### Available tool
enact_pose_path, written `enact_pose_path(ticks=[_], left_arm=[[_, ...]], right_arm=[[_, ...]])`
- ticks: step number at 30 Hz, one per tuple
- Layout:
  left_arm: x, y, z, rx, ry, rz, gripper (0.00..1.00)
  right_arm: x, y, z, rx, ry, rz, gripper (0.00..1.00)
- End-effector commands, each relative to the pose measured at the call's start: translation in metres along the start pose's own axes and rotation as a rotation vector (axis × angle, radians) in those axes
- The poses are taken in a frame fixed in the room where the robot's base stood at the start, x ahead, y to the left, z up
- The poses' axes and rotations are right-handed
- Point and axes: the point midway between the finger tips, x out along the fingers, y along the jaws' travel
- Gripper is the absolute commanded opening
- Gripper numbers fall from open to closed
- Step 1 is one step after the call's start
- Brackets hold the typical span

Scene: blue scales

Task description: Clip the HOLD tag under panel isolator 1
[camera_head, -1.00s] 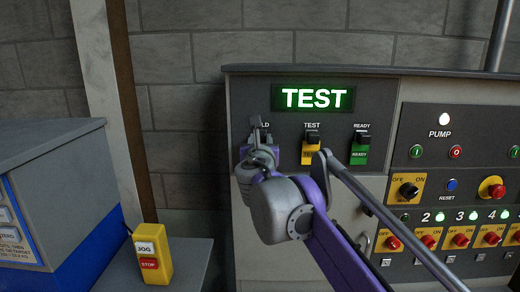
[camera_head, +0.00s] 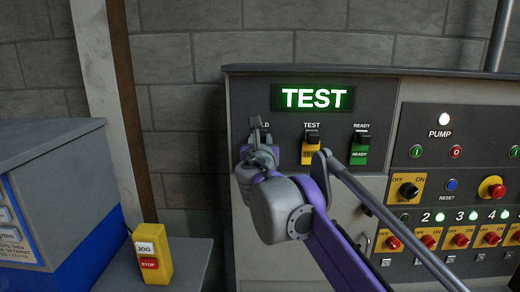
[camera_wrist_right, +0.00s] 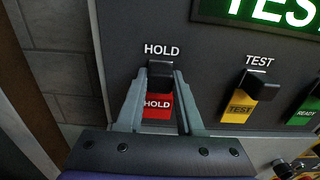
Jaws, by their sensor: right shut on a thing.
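My right gripper (camera_head: 257,125) is at the HOLD position on the upper left of the panel, and also shows in the right wrist view (camera_wrist_right: 159,76). Its two fingers are shut on the HOLD tag (camera_wrist_right: 157,106), a red tag with a black clip top, below the printed word HOLD. In the head view my gripper and arm hide the tag. My left gripper is not in view.
The yellow TEST tag (camera_head: 310,155) and green READY tag (camera_head: 359,154) hang to the right. A lit TEST display (camera_head: 314,98) is above. Several red knobs on yellow plates line the lower right. A yellow JOG/STOP box (camera_head: 150,256) stands at lower left.

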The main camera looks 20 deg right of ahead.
Motion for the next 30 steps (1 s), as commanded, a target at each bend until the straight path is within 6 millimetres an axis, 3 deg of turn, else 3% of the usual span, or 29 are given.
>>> enact_pose_path(ticks=[11, 30], left_arm=[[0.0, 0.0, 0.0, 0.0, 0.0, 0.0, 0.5], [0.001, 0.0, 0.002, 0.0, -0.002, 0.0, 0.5]], right_arm=[[-0.003, 0.0, 0.0, 0.0, 0.0, 0.0, 0.0], [-0.028, 0.0, 0.0, 0.0, 0.0, 0.001, 0.0]])
